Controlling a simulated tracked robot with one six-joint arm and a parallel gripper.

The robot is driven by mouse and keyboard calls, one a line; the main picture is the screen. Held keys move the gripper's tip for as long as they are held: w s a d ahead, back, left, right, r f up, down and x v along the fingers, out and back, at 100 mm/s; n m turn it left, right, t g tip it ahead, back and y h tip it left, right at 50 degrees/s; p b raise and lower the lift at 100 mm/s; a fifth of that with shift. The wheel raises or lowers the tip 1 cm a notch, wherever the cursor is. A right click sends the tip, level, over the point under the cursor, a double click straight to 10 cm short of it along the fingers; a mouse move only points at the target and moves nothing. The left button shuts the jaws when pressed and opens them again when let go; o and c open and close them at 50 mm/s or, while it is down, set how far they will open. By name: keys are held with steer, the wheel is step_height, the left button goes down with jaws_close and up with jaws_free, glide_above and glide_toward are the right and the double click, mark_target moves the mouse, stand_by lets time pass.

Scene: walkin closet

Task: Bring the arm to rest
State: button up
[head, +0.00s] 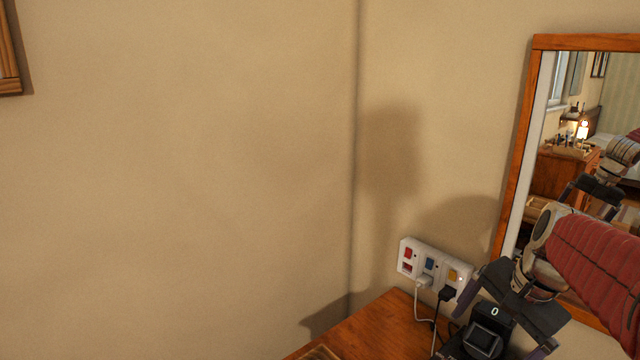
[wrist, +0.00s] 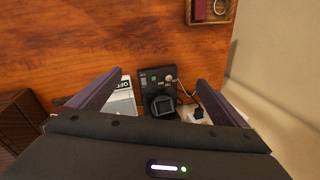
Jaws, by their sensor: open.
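My gripper (wrist: 160,78) is open and empty in the wrist view, its two dark fingers spread wide apart. A black device (wrist: 157,92) with a square grey face shows between the fingers, on or near the wooden top. In the head view my red-sleeved arm reaches in from the right, with the dark gripper low in front of the wall. The black device (head: 484,341) also shows there, just below the gripper and partly covered. I cannot tell whether the gripper touches it.
A wooden top (head: 362,328) stands in the corner. A white socket strip (head: 416,262) with plugs and cables is on the wall. A wood-framed mirror (head: 519,150) stands close behind my arm. In the wrist view, a white lettered box (wrist: 122,102) and a small wooden tray (wrist: 232,12) show.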

steer(key=s+a+f+n+t+h, duration=0.1)
steer(key=s+a+f+n+t, duration=0.1)
steer(key=s+a+n, duration=1)
steer(key=shift+s+a+n, duration=0.4)
steer(key=shift+a, duration=1.15)
